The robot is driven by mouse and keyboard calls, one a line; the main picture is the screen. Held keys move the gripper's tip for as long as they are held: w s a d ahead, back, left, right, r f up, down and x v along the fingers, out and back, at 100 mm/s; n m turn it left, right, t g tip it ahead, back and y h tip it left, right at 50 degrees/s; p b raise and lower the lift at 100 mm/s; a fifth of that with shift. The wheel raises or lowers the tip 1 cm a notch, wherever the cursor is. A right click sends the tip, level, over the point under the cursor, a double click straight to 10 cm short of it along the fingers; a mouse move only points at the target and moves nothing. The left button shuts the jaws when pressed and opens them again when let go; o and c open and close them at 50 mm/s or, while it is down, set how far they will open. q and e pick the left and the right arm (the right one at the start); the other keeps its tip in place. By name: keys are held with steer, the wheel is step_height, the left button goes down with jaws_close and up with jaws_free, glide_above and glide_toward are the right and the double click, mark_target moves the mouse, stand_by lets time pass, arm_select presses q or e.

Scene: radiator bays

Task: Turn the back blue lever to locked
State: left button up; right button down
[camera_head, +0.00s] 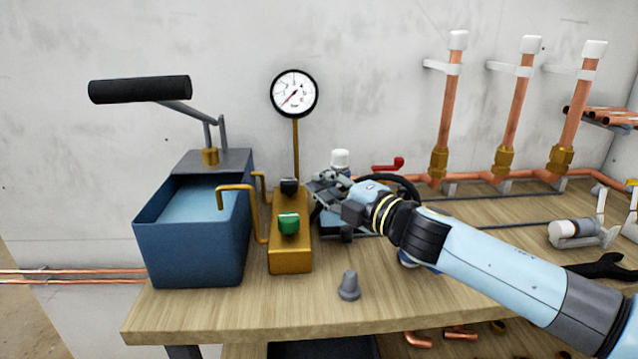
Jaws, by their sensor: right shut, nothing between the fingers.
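A brass valve block (291,258) stands on the wooden bench, right of the blue pump tank (195,240). A green knob (289,222) sits at its front and a dark, near-black knob (289,186) at its back. I cannot make out a blue lever on the block; the back knob's handle and setting are unclear. My right gripper (316,187) is shut and empty, just right of the back knob. I cannot tell whether it touches the knob. It hides part of what stands behind it. My left gripper is not in view.
A gauge (295,94) rises behind the block. The pump's black handle (140,89) hangs over the tank. A red lever (388,164) and upright copper pipes (450,110) are behind my right arm.

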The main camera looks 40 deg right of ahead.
steer(key=shift+s+d+n+y, duration=0.3)
steer(key=shift+n+y, duration=0.1)
steer(key=shift+y, duration=0.2)
steer(key=shift+s+d+f+n+g+y+b, duration=0.1)
steer(key=shift+s+d+n+g+y+b, duration=0.45)
steer(key=shift+y, duration=0.45)
steer(key=shift+s+d+r+n+g+y+b, duration=0.1)
steer(key=shift+s+d+n+g+y+b, duration=0.25)
steer(key=shift+n+y, duration=0.55)
steer(key=shift+s+d+f+n+g+y+b, duration=0.1)
steer(key=shift+s+d+n+g+y+b, duration=0.35)
steer(key=shift+y, duration=0.65)
steer(key=shift+s+d+n+g+y+b, duration=0.1)
steer(key=shift+d+n+g+y+b, duration=0.2)
steer(key=shift+n+y+b, duration=0.4)
steer(key=shift+s+d+n+g+y+b, duration=0.25)
steer(key=shift+d+n+g+y+b, duration=0.55)
steer(key=shift+b, duration=0.25)
steer(key=shift+s+d+n+g+y+b, duration=0.2)
steer(key=shift+d+n+g+y+b, duration=0.35)
steer(key=shift+g+y+b, duration=0.45)
steer(key=shift+s+d+r+b, duration=0.1)
steer(key=shift+d+r+b, duration=0.1)
steer(key=shift+d+b, duration=0.35)
